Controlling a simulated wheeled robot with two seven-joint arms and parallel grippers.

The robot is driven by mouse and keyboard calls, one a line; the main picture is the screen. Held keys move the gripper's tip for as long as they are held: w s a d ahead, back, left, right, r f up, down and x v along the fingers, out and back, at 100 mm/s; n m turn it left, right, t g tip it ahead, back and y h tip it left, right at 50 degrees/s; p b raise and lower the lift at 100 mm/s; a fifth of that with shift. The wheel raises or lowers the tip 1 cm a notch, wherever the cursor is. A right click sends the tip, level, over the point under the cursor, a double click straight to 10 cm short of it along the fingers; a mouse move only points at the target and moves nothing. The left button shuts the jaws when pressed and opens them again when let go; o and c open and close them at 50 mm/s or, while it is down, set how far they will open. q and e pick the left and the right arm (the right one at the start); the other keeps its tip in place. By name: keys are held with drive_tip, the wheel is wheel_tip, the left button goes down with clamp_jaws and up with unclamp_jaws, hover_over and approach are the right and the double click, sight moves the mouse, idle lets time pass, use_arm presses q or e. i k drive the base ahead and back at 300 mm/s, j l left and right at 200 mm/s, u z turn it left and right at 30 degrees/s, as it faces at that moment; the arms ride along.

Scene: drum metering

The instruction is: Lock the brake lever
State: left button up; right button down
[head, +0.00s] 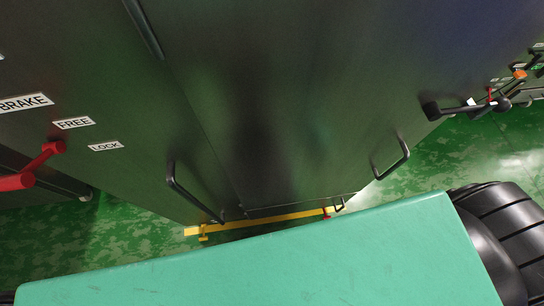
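The red brake lever (41,158) is at the left edge of the head view, on the dark cabinet side. Its handle reaches down and left from its upper end and is partly cut off by the picture's edge. A white BRAKE label (24,103) is above it. A FREE label (74,123) and, lower, a LOCK label (106,146) are to its right. I cannot tell which label the lever's position matches. Neither of my grippers is in view, and nothing visible touches the lever.
The dark cabinet (290,90) has black handles (190,194) (393,160) sticking out. A yellow bar (265,220) runs along its foot. Black, red and orange levers (490,104) show at far right. Green floor (120,240) is open at lower left.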

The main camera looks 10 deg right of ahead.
sight(25, 179)
drive_tip(key=u, duration=0.45)
drive_tip(key=j+u, duration=0.15)
drive_tip(key=u, duration=0.3)
drive_tip(key=k+j+u, duration=0.1)
drive_tip(key=u, duration=0.4)
drive_tip(key=i+j+z, duration=0.15)
drive_tip(key=j+z, duration=0.3)
drive_tip(key=j, duration=0.85)
drive_tip(key=k+j+z, duration=0.1)
drive_tip(key=j+z, duration=0.35)
drive_tip(key=j, duration=0.8)
